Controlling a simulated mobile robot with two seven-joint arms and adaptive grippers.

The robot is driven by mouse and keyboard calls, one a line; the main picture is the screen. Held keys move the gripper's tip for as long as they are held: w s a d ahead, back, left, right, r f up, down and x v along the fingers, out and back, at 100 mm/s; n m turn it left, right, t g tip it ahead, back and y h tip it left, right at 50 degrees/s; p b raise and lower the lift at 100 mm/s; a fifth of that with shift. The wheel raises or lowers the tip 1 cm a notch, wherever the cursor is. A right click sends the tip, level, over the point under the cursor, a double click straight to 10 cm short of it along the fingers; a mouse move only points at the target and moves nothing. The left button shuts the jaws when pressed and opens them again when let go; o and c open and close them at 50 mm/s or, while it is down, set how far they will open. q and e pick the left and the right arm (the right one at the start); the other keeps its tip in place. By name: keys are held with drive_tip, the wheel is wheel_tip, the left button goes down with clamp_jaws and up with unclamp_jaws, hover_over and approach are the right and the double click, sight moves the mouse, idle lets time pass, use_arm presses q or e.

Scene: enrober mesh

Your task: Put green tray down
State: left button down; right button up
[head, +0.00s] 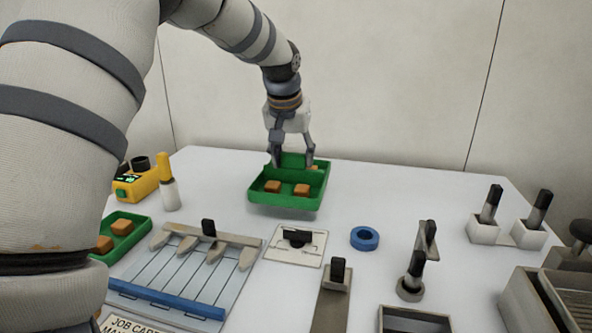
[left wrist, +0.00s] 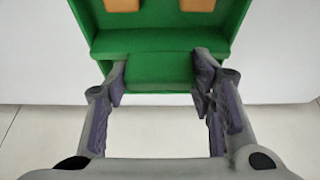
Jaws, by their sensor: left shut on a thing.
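The green tray (head: 284,210) is in the head view, above the far middle of the white table, with a shadow below its front edge. Several brown cubes lie in it. My left gripper (head: 293,163) comes down from above and is shut on the tray's far end. The left wrist view shows the two fingers (left wrist: 160,75) on either side of a narrow green part of the tray (left wrist: 160,42). Whether the tray touches the table is hard to tell. My right gripper is in neither view.
A second green tray (head: 138,228) with brown cubes lies at the left, partly behind my arm. A yellow device (head: 136,186) and a bottle (head: 169,190) stand behind it.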

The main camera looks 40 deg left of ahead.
sight(292, 167)
use_arm(q)
drive_tip(key=x, duration=0.4)
drive_tip(key=shift+s+f, duration=0.1)
drive_tip(key=shift+s, duration=0.35)
drive_tip(key=shift+d, duration=0.1)
drive_tip(key=c, duration=0.7)
unclamp_jaws()
drive_tip(key=shift+f, duration=0.1)
drive_tip(key=shift+c, duration=0.2)
